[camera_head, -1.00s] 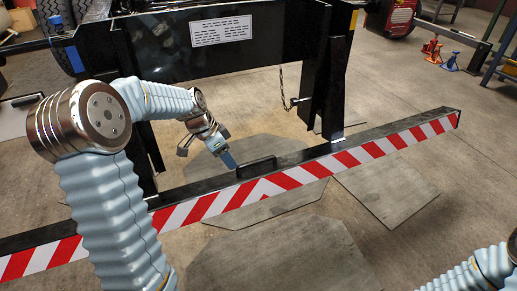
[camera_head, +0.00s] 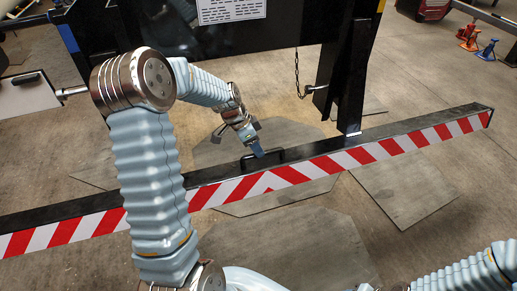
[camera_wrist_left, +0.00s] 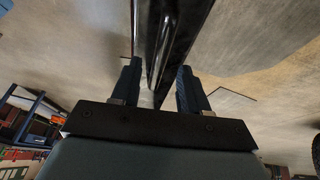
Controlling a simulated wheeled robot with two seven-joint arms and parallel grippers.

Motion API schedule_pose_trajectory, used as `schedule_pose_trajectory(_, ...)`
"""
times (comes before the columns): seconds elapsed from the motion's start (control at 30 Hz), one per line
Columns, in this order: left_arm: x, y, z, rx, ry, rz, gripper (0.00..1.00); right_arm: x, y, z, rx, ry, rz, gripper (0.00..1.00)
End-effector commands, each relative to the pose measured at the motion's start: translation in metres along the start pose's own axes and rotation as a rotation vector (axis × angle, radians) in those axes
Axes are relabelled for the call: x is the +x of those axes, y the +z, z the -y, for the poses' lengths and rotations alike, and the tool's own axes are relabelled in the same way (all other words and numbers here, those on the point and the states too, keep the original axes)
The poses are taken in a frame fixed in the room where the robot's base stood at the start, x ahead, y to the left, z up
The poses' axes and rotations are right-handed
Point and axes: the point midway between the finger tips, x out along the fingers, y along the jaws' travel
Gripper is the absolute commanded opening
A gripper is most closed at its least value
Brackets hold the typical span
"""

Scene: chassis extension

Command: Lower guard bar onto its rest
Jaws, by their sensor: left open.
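The guard bar (camera_head: 400,142) is a long dark beam with red and white stripes on its near face. It runs across the head view, low over the floor in front of the dark frame. A black handle (camera_head: 275,156) stands on its top near the middle. My left gripper (camera_head: 258,153) is at this handle, pointing down. In the left wrist view, its two open fingers (camera_wrist_left: 159,88) straddle a shiny black bar (camera_wrist_left: 178,35), seemingly the handle. I cannot tell whether either finger touches it. A rest under the beam cannot be made out. My right gripper is out of view.
A black post (camera_head: 352,85) stands behind the beam, with a hanging chain (camera_head: 297,70) left of it. Flat plates (camera_head: 405,187) lie on the concrete floor. Red and blue jack stands (camera_head: 487,52) are at the far right.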

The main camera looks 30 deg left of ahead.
Motion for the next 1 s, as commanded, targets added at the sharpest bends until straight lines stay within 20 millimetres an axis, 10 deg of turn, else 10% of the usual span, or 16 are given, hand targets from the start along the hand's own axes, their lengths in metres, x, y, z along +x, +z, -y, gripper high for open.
schedule_pose_trajectory(0.47, 0.022, 0.0, 0.0, 0.0, 0.0, 0.0, 0.44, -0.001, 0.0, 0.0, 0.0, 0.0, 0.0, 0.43)
schedule_pose_trajectory(0.8, 0.022, 0.0, 0.0, 0.0, 0.0, 0.0, 0.0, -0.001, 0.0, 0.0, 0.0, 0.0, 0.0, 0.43)
schedule_pose_trajectory(1.0, 0.022, 0.0, 0.0, 0.0, 0.0, 0.0, 0.0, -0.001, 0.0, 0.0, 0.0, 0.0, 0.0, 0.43)
